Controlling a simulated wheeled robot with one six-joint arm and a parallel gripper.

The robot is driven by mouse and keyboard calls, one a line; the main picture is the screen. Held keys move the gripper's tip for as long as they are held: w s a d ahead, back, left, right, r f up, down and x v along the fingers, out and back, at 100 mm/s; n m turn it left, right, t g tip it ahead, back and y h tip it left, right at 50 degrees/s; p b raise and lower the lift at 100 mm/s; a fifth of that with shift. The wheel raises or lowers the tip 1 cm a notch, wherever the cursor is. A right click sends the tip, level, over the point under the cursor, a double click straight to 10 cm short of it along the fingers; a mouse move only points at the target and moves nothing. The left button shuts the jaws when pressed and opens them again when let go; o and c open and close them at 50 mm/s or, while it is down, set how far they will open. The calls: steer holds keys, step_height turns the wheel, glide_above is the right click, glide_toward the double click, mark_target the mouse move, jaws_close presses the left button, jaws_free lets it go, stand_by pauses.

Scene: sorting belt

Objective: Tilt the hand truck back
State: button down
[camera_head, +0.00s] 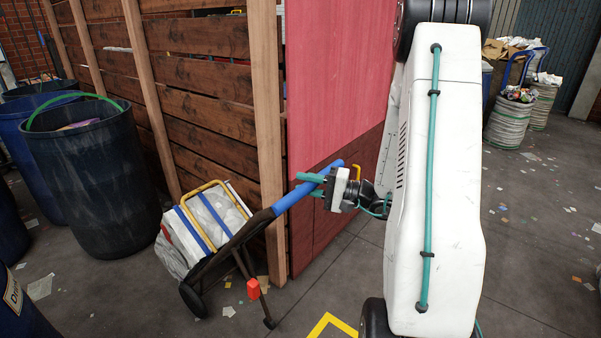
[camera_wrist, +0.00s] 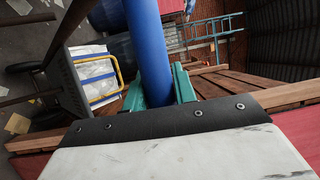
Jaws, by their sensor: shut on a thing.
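The hand truck (camera_head: 236,243) has a dark frame and a blue handle (camera_head: 293,198). It slopes from its wheel at the lower left up to the handle at the right, so it stands tilted back. A white load with blue straps (camera_head: 212,218) sits on it behind a yellow hoop. My gripper (camera_head: 311,184) is shut on the blue handle near its upper end. In the wrist view, the blue handle (camera_wrist: 148,45) runs between the green fingers (camera_wrist: 160,88), with the truck frame (camera_wrist: 68,88) at the left. The fingertips are partly hidden behind the handle.
A wooden slatted wall with a red panel (camera_head: 335,80) stands close behind the truck and handle. A dark leg with a red block (camera_head: 254,289) reaches the floor beside the truck. Blue barrels (camera_head: 90,155) stand at the left. Grey floor with litter lies open at the right.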

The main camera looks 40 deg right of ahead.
steer(key=shift+s+f, duration=0.35)
steer(key=shift+s, duration=0.25)
steer(key=c, duration=1.1)
jaws_free()
steer(key=shift+d+f, duration=0.1)
steer(key=shift+w, duration=0.1)
steer(key=v, duration=0.8)
